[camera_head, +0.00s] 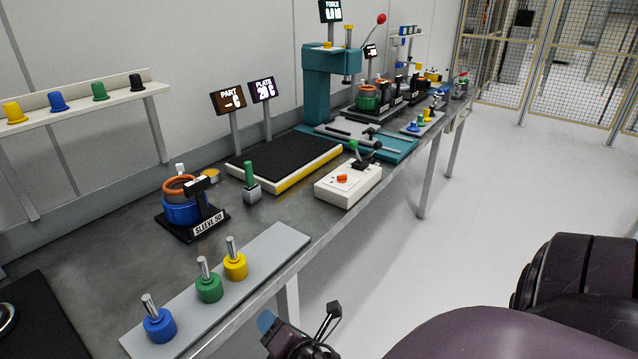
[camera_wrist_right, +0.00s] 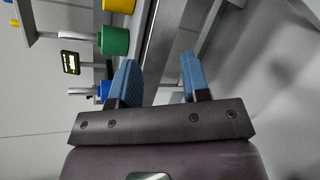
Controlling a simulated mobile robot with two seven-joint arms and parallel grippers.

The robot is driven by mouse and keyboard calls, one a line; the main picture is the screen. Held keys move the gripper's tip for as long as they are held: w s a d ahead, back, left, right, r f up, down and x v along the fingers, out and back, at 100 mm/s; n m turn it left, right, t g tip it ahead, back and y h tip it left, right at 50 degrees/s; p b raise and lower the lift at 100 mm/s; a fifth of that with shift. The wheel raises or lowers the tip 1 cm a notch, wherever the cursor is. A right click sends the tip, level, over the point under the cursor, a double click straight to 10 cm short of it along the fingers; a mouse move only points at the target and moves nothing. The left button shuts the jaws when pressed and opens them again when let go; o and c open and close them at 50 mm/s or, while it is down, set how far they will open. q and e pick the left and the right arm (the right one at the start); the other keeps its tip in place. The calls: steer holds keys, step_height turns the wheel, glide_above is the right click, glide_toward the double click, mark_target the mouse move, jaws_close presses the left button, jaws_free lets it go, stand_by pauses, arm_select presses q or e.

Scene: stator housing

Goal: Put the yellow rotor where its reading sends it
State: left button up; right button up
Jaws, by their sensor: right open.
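The yellow rotor (camera_head: 235,268), with a metal shaft, stands upright on a grey plate (camera_head: 275,243) near the table's front edge. A green rotor (camera_head: 209,288) and a blue rotor (camera_head: 158,326) stand on the same plate. My right gripper (camera_head: 300,318) is open and empty, off the table's front edge, right of and below the rotors. In the right wrist view its blue fingers (camera_wrist_right: 160,78) are apart, with the green rotor (camera_wrist_right: 114,41) and part of the yellow one (camera_wrist_right: 120,5) beyond. The PART display (camera_head: 229,100) shows -6. My left gripper is out of view.
A blue housing (camera_head: 182,212) with an orange ring stands on a black base labelled SLEEVE 50. A PLATE display (camera_head: 263,89), seemingly 20 and a unit, stands behind a black-topped plate (camera_head: 285,155). A control box (camera_head: 347,186) and a teal press (camera_head: 318,90) stand farther right.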

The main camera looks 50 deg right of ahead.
steer(key=s+f+m+g+y, duration=0.3)
steer(key=s+f+m, duration=0.7)
steer(key=m, duration=1)
steer(key=shift+s+a+m, duration=0.2)
steer(key=shift+s+m, duration=0.2)
steer(key=shift+s, duration=1)
steer(key=shift+f, duration=0.1)
